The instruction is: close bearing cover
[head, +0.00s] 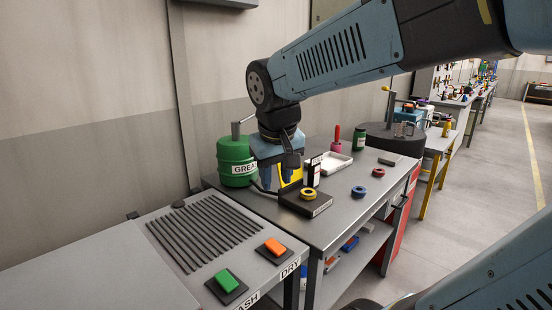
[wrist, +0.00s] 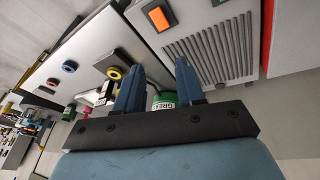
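No part can be clearly told as a bearing cover. A yellow ring (head: 308,194) sits on a dark block (head: 318,207) on the grey workbench; the ring also shows in the wrist view (wrist: 115,73). A blue ring (head: 358,191) and a red ring (head: 378,172) lie to its right.
A white tray (head: 333,163), a red-handled tool (head: 337,140) and a dark green can (head: 359,138) stand farther back. The washing table (head: 130,255) in front holds a dark grille, a green button (head: 228,281) and an orange button (head: 273,246). The bench's front right is clear.

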